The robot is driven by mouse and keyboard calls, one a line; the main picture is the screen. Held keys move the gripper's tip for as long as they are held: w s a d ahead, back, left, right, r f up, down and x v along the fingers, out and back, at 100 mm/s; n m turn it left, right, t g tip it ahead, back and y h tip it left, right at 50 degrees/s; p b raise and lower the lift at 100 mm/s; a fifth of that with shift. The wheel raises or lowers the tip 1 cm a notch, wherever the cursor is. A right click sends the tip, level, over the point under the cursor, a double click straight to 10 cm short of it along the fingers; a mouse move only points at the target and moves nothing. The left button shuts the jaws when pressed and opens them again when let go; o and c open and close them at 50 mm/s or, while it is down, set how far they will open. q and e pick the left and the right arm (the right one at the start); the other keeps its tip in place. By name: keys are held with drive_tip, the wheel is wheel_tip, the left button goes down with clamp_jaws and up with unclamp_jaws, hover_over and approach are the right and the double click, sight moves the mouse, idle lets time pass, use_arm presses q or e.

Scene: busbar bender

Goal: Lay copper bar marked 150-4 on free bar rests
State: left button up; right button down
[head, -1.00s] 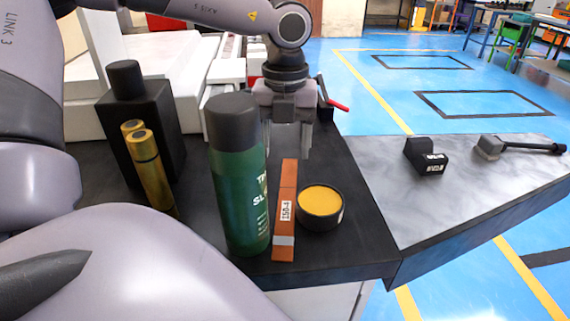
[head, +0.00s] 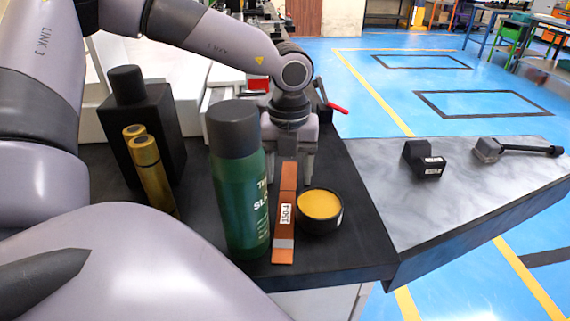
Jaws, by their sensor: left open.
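The copper bar marked 150-4 (head: 285,235) lies on the black table top between a green bottle and a round tin, its label facing up. My left gripper (head: 290,175) is open, pointing down at the bar's far end. Its fingers appear on either side of that end; whether they touch it I cannot tell. My right gripper does not show. I cannot make out any bar rests in this view.
The green bottle (head: 238,190) stands close left of the bar, and the tin of yellow paste (head: 319,208) close right. A black bottle (head: 142,125) and gold cylinders (head: 150,170) stand further left. A black block (head: 423,160) and a dark-handled tool (head: 515,148) lie on the grey surface.

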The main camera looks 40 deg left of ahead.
use_arm(q)
drive_tip(key=shift+f, duration=0.1)
clamp_jaws()
idle(0.3)
